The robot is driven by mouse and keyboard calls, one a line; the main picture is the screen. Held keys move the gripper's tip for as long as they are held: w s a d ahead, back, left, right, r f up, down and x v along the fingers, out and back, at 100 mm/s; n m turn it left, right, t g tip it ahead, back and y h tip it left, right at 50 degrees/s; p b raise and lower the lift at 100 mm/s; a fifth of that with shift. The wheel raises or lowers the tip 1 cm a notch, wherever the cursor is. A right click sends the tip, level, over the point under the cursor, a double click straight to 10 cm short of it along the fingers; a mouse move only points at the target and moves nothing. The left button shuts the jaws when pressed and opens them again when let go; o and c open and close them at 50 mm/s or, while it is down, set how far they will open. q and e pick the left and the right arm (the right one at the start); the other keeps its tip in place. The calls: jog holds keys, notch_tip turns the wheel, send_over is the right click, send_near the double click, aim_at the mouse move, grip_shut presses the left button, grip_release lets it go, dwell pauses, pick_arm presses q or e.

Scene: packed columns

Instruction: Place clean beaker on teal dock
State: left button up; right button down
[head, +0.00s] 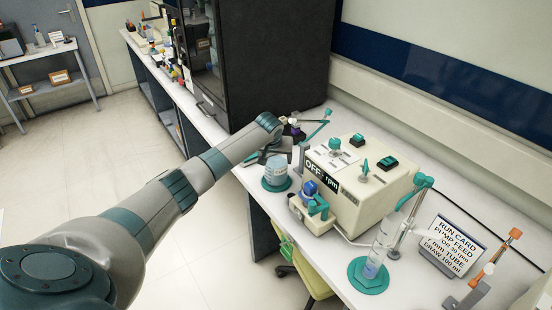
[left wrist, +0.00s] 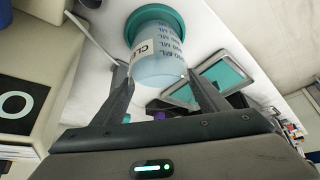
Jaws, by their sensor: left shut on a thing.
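The clean beaker (head: 276,166) is a pale translucent cup with a white label and volume marks. My left gripper (left wrist: 160,85) is shut on the beaker, one finger on each side. In the head view its fingers are mostly hidden. My right gripper is not in view.
A cream pump box (head: 352,196) with an "OFF rpm" display stands right of the beaker. Further right, a clear cylinder (head: 382,246) stands on another teal disc (head: 367,277), near a run card (head: 449,245). A dark cabinet (head: 270,55) rises behind my arm. A green chair (head: 305,275) is below the bench edge.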

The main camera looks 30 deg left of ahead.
pick_arm(q)
jog(key=shift+w+f, duration=0.1)
jog(key=shift+f, duration=0.25)
jog(key=shift+f, duration=0.1)
jog(key=o, duration=2.1)
jog(key=shift+r, duration=0.2)
jog(key=b+v, duration=0.2)
jog(key=v, duration=1)
jog(key=shift+f, duration=0.1)
